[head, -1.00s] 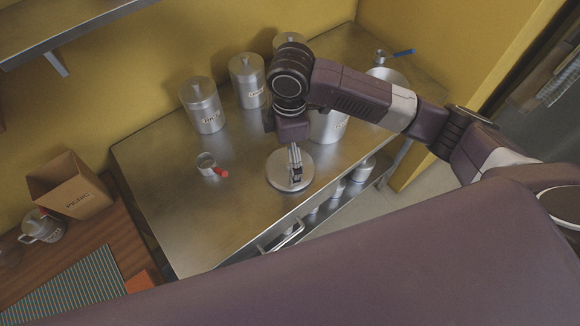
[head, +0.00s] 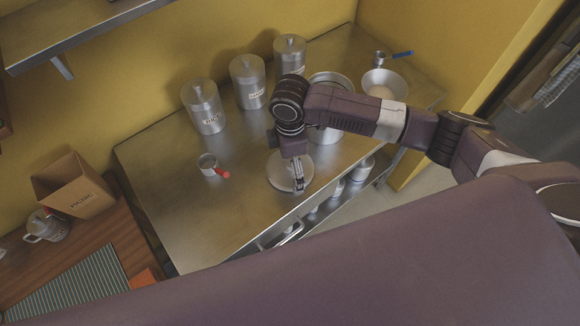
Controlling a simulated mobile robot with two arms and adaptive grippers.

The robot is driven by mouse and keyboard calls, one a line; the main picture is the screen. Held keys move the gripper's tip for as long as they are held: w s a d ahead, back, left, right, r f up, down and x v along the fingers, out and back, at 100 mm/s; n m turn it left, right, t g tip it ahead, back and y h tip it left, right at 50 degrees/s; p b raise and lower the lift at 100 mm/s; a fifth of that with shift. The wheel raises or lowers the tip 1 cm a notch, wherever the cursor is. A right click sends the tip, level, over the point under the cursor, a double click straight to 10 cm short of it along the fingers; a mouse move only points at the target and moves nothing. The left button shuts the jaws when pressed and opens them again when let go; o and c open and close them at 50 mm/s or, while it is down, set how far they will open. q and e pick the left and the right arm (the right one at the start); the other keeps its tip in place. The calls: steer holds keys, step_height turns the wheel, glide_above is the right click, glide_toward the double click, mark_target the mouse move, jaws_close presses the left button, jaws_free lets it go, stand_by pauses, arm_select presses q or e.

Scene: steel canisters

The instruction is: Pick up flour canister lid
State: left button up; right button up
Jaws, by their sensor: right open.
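A round steel lid (head: 279,174) lies flat on the steel table near its front edge. My right gripper (head: 299,188) is open and points down over the right part of the lid; I cannot tell whether the fingers touch it. An open steel canister (head: 330,133) stands behind my right wrist, partly hidden by the arm; its label cannot be read. My left gripper does not show.
Several lidded canisters (head: 204,106) stand along the back of the table (head: 180,200). A measuring cup with a red handle (head: 209,166) lies left of the lid. A bowl (head: 386,84) and a blue-handled cup (head: 380,58) are at the back right.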

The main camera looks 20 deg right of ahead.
steer(key=shift+c, duration=0.4)
steer(key=c, duration=0.8)
steer(key=shift+s+r, duration=0.1)
steer(key=shift+s, duration=0.15)
steer(key=c, duration=0.6)
steer(key=shift+c, duration=0.5)
steer(key=shift+d, duration=0.1)
